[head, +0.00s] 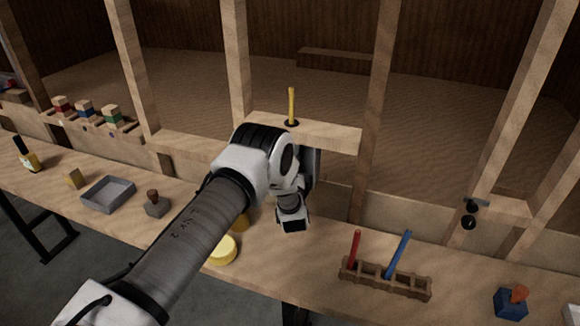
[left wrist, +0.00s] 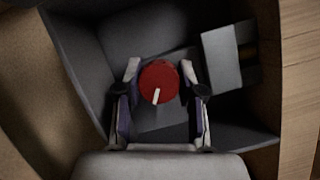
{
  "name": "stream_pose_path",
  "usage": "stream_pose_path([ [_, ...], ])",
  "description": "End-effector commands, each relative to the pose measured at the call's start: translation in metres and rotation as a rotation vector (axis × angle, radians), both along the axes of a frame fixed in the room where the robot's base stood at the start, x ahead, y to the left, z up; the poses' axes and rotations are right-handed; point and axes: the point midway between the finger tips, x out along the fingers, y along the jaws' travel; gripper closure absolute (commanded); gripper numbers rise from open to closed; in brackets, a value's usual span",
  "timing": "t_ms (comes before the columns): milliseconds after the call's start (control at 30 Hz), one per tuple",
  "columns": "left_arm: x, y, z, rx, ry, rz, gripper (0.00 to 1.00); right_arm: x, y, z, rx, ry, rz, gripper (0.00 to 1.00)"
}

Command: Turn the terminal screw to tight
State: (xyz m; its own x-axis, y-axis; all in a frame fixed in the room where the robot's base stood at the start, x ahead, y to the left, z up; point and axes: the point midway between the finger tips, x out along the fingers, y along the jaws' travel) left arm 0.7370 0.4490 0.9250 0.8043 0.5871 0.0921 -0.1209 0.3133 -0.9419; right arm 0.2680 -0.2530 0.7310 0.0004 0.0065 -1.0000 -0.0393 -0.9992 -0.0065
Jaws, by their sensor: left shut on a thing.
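The terminal screw (left wrist: 158,82) shows in the left wrist view as a round red knob with a white pointer mark. The mark points down and slightly left in that view. It sits inside a grey open box (left wrist: 85,55). My left gripper (left wrist: 159,88) is shut on the knob, with one finger on each side of it. A light grey block (left wrist: 221,58) with a dark and yellow end stands right of the knob. In the head view my left arm hides the knob and the fingers. My right gripper is in neither view.
A yellow stick (head: 291,105) stands in a wooden shelf (head: 335,137) above my wrist. A wooden rack (head: 385,284) holds red and blue sticks. A yellow round piece (head: 222,250) lies beside my forearm. A grey tray (head: 108,194) is at left, a blue block (head: 510,305) at right.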

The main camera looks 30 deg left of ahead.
Motion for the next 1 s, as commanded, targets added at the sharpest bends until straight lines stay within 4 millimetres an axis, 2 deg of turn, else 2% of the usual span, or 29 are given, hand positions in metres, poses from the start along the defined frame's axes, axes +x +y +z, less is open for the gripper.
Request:
stream_pose_path([
  [333, -0.001, -0.001, -0.002, 0.002, 0.006, -0.002, 0.97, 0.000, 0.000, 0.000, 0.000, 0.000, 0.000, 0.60],
  [367, -0.001, -0.001, -0.002, 0.001, 0.006, -0.002, 0.51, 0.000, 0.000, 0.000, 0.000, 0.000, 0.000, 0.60],
  [400, -0.001, -0.001, -0.002, 0.001, 0.006, -0.002, 0.37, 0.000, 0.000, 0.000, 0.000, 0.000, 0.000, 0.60],
  [767, 0.000, 0.000, 0.001, -0.017, -0.002, -0.001, 0.36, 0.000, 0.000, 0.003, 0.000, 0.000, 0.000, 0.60],
  [867, 0.000, 0.000, 0.005, -0.093, -0.021, -0.001, 0.36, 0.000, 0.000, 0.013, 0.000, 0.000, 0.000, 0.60],
  [1000, 0.000, 0.000, 0.011, -0.319, -0.074, 0.000, 0.36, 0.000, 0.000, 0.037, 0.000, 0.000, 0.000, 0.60],
])
